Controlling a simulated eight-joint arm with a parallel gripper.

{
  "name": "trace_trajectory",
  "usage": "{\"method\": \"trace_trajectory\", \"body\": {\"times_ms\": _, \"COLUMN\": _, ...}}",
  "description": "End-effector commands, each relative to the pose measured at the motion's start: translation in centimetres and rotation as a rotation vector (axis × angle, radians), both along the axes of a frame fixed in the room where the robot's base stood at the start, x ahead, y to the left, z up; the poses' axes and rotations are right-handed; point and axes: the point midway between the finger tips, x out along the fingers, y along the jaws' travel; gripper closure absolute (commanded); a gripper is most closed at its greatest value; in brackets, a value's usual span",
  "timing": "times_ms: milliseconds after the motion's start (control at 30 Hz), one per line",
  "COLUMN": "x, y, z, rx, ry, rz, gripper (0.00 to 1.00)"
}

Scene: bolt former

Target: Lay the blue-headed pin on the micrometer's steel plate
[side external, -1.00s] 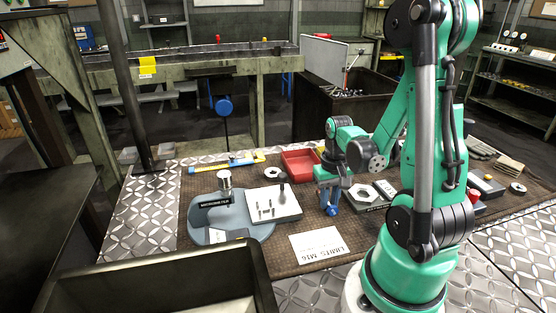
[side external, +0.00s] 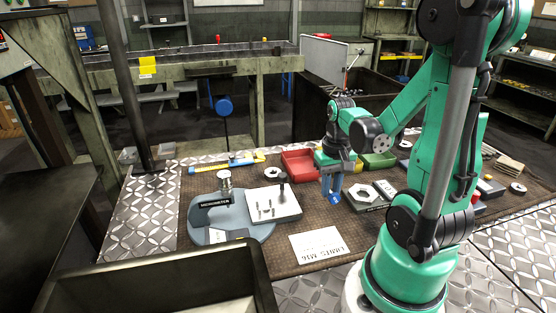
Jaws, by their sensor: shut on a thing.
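My gripper (side external: 332,195) points down over the brown mat, to the right of the pale plate and in front of the red tray. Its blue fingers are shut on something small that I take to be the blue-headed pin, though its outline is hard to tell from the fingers. The micrometer (side external: 214,201) has a black label and a silver cylinder on top, and stands on a blue-grey base (side external: 250,229) left of my gripper. A pale, steel-like plate (side external: 289,210) lies at the base's right side, with several small upright pins and a dark-topped post on it.
A white card reading LIMITS M16 (side external: 319,243) lies in front. A hex nut on a dark block (side external: 362,196) is just right of my gripper. A red tray (side external: 299,162) and a green tray (side external: 378,161) stand behind. A yellow-and-blue tool (side external: 226,164) lies at the back left.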

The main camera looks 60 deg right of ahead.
Motion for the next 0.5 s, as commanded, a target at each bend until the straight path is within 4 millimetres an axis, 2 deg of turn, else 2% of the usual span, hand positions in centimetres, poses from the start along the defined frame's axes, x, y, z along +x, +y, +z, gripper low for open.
{"method": "trace_trajectory", "body": {"times_ms": 367, "x": 0.0, "y": 0.0, "z": 0.3, "rx": 0.0, "ry": 0.0, "rz": 0.0, "gripper": 1.0}}
{"method": "trace_trajectory", "body": {"times_ms": 500, "x": 0.0, "y": 0.0, "z": 1.3, "rx": 0.0, "ry": 0.0, "rz": 0.0, "gripper": 1.0}}
